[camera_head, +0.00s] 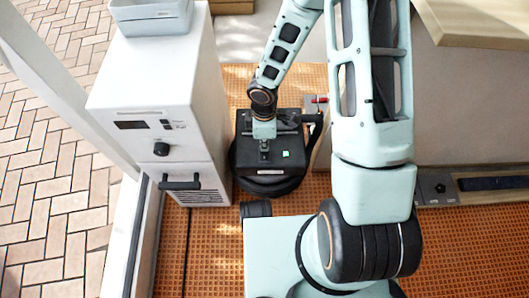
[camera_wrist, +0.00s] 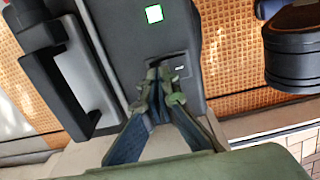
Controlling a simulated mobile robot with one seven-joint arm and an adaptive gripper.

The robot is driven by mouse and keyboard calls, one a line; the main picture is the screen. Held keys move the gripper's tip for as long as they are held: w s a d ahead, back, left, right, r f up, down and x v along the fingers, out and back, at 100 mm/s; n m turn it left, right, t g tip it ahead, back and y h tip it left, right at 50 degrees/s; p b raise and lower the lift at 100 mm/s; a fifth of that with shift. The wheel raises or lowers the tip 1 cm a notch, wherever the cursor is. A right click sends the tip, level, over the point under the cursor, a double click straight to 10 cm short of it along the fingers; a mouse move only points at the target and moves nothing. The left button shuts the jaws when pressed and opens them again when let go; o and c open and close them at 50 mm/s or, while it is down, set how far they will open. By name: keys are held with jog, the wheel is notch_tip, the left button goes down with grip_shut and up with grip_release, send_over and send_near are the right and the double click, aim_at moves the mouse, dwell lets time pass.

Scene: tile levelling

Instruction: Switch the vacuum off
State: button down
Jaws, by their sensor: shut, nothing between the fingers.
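The vacuum (camera_head: 282,168) is a dark boxy unit on a round black base, standing on the orange grid floor between the white cabinet and my arm. A square light on its top glows green (camera_head: 286,154); it also shows in the wrist view (camera_wrist: 154,13). A small dark switch panel with a white mark (camera_wrist: 180,68) lies on the vacuum's top, partly hidden by my fingers. My gripper (camera_head: 264,154) points down at the vacuum's top. In the wrist view its fingertips (camera_wrist: 158,88) are together, empty, over or at this panel. I cannot tell whether they touch it.
A white cabinet (camera_head: 160,90) with a knob and black handle stands close on the left, with a grey tray (camera_head: 152,18) on top. A wooden top (camera_head: 480,22) is at the upper right. A low ledge with a dark strip (camera_head: 490,184) runs along the right.

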jog(key=shift+f+b, duration=0.4)
jog(key=shift+f, duration=0.1)
jog(key=shift+r, duration=0.15)
notch_tip(320, 180, up, 7)
jog(key=p, duration=0.6)
jog(key=shift+p, duration=0.3)
